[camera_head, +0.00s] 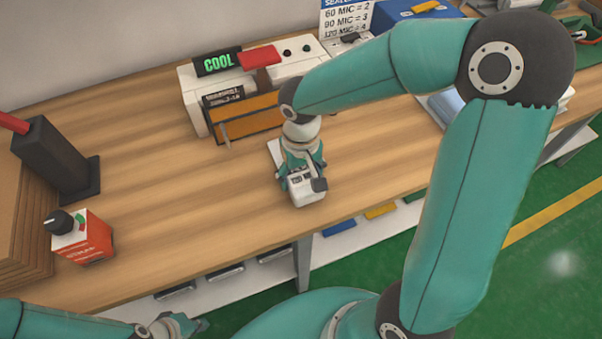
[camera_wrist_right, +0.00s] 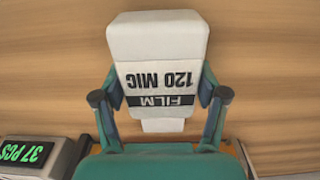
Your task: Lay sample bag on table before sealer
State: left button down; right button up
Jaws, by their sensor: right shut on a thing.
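The sample bag (camera_wrist_right: 158,65) is white, with a label reading "FILM 120 MIC" upside down in the right wrist view. My right gripper (camera_wrist_right: 160,98) is shut on it, one finger on each side. In the head view, the bag (camera_head: 308,190) and right gripper (camera_head: 303,177) are over the table (camera_head: 190,205), in front of the sealer. I cannot tell whether the bag touches the table. The sealer (camera_head: 290,68) is white, with a green "COOL" display, a red handle and an orange front. My left gripper (camera_head: 174,325) is low at the bottom edge, empty, its opening unclear.
A red-and-white box with a black knob (camera_head: 82,237) and a dark post (camera_head: 55,160) stand at the left. A blue box (camera_head: 410,15) and a settings sign (camera_head: 347,17) are at the back. The table left of my right gripper is clear.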

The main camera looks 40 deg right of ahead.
jog(key=shift+f+b, duration=0.5)
jog(key=shift+f, duration=0.1)
jog(key=o, duration=1.3)
